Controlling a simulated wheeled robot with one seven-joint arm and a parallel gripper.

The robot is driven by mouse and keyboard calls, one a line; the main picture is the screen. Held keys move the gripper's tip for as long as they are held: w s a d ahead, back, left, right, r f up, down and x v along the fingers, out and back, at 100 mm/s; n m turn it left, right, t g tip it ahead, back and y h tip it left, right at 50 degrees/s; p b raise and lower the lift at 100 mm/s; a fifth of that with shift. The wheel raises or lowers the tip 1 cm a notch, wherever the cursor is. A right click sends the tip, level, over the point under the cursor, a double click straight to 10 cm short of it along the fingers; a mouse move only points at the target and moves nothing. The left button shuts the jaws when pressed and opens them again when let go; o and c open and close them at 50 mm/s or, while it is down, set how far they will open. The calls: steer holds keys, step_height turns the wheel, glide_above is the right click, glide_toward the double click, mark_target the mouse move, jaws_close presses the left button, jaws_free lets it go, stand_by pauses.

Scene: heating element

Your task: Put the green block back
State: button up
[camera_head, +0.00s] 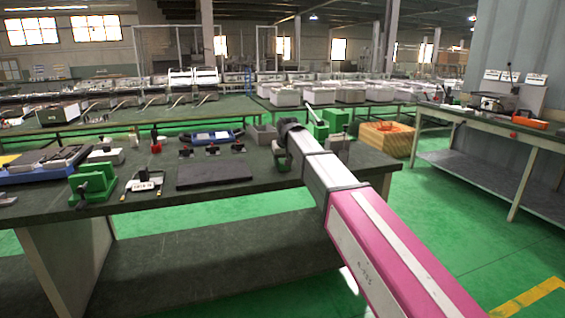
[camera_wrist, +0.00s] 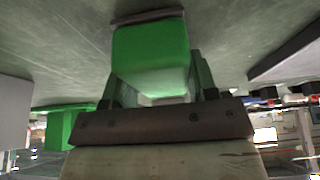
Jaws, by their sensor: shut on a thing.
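The green block (camera_wrist: 150,52) is between the fingers of my gripper (camera_wrist: 155,75) in the wrist view. My gripper is shut on it. The block's broad face points toward the camera, and a dark grey surface fills the picture beyond it. I cannot tell whether the block touches that surface. In the head view my arm reaches over the right end of the dark workbench (camera_head: 140,208). The fingers and the held block are mostly hidden behind the arm there.
A grey box (camera_head: 338,147) is just right of my wrist.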

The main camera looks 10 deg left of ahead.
steer(key=shift+f, duration=0.2)
steer(key=o, duration=0.9)
steer(key=v, duration=1.2)
steer(key=shift+r, duration=0.1)
